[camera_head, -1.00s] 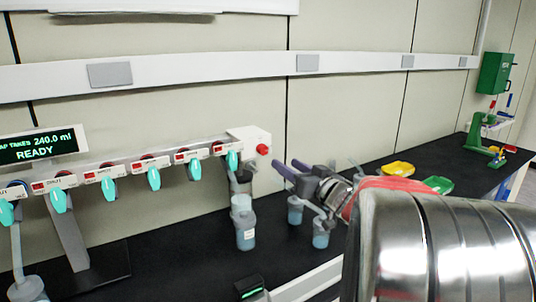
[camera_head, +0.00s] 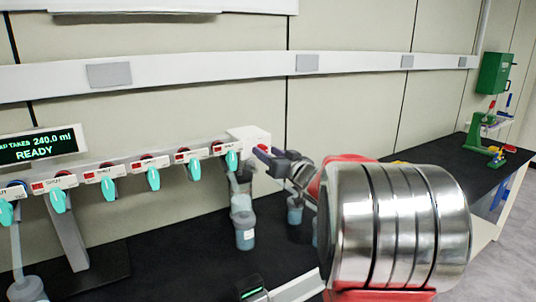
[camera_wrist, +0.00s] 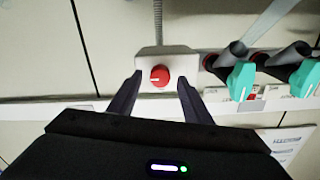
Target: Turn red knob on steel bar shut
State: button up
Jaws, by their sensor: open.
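The red knob (camera_wrist: 160,75) sits on a white box (camera_wrist: 150,61) at the end of the steel bar (camera_head: 100,166). In the wrist view it lies between the two dark fingers of my open gripper (camera_wrist: 160,80), with a gap on both sides. The knob carries a pale pointer mark. In the head view, my gripper (camera_head: 275,154) is in front of the box, and its fingers cover much of the knob. I cannot tell from these views how far the fingertips are from the knob.
Several teal-handled valves (camera_head: 153,178) line the bar left of the box. Flasks with blue liquid (camera_head: 245,232) hang or stand below and close to my arm. A display (camera_head: 38,147) reads READY. A green stand (camera_head: 489,140) is far right.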

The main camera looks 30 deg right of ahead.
jog(key=shift+c, duration=0.4)
jog(key=c, duration=0.9)
jog(key=shift+a, duration=0.1)
jog(key=shift+c, duration=0.5)
jog(key=shift+n, duration=0.4)
jog(key=n, duration=1.7)
jog(key=shift+a+f, duration=0.15)
jog(key=shift+f, duration=0.1)
